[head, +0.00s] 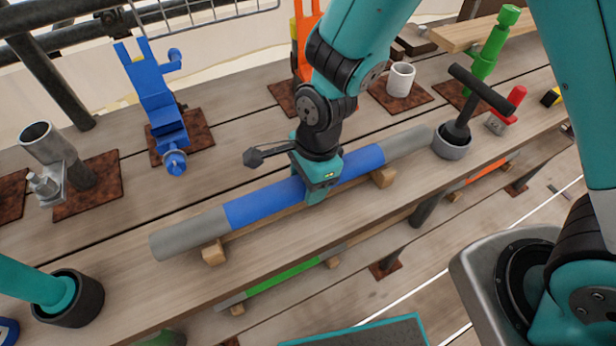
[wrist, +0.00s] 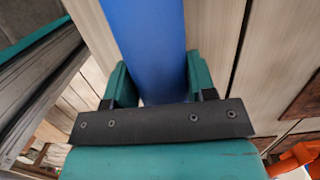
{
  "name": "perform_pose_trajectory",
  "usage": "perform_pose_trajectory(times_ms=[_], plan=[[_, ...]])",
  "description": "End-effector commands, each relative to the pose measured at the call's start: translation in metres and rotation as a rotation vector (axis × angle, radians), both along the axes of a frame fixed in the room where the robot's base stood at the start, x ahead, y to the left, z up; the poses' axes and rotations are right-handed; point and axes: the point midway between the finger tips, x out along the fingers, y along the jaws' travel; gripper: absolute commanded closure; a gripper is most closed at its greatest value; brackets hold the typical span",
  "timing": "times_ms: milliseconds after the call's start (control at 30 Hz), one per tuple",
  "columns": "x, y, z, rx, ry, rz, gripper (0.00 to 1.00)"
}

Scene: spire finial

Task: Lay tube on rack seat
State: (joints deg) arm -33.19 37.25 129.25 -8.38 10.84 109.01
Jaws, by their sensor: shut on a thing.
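The tube (head: 253,205) is long, blue in the middle with grey ends, and runs diagonally across the wooden deck in the head view. My gripper (head: 318,190) is shut around its blue middle from above. In the wrist view the tube (wrist: 150,40) passes between the two teal fingers of my gripper (wrist: 160,82). A wooden rack seat with a left block (head: 213,252) and a right block (head: 384,177) lies under the tube. The tube looks lined up along it, but I cannot tell whether it touches both blocks.
A blue clamp (head: 160,105), a grey clamp post (head: 75,170) and a white mug (head: 400,79) stand behind the tube. A dark-handled tool stands in a grey cup (head: 452,143) near its right end. A green tube (head: 285,278) lies on a lower level in front.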

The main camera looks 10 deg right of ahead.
Motion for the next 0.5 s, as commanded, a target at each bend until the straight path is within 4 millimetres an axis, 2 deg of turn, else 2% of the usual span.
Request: perform_pose_trajectory(times_ms=[467,500], plan=[[0.0005,0.0005,-0.0040,0.002,-0.002,0.001,1.00],[0.0005,0.0005,-0.0040,0.002,-0.002,0.000,0.44]])
